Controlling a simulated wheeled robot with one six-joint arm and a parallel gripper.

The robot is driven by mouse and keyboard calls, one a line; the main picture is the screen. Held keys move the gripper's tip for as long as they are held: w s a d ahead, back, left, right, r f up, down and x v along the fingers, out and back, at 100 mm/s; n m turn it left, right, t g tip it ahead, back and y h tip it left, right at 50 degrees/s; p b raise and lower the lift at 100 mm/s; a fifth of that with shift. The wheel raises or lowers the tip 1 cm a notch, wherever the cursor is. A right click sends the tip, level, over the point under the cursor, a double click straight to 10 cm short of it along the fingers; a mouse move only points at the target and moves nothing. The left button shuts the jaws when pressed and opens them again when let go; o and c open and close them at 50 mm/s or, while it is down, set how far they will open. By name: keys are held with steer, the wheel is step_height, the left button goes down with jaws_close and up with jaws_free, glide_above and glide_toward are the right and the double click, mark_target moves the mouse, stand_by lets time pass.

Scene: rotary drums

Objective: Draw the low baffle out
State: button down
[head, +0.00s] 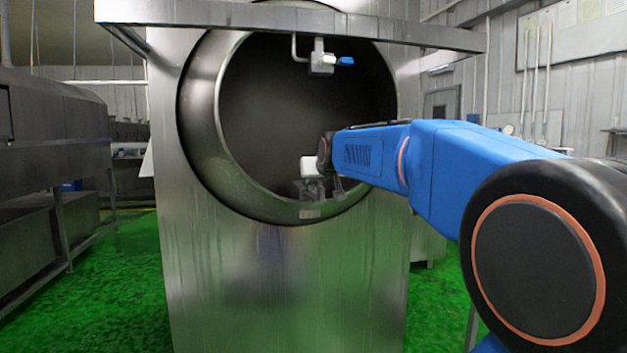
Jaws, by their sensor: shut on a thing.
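The round steel drum mouth (231,120) opens in the front of a metal housing. The low baffle shows as a small white block (309,166) above a grey bracket (309,190) at the bottom of the mouth. My gripper (324,160) reaches in from the right and is shut on the low baffle at its white block. The fingers are small and dark here, and my arm hides part of the mouth's right side. How far the baffle reaches into the dark drum cannot be seen.
Another fitting (321,60) with a white and blue end hangs at the top of the mouth. A steel bar (290,20) crosses above it. Metal equipment (50,150) stands at left. The green floor (115,290) at front left is clear.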

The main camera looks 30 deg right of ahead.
mark_target(320, 183)
steer(key=shift+s+a, duration=0.35)
steer(key=shift+s, duration=0.75)
steer(key=shift+s+a, duration=0.3)
steer(key=shift+s, duration=0.8)
steer(key=shift+s+a, duration=0.35)
steer(key=shift+s, duration=0.75)
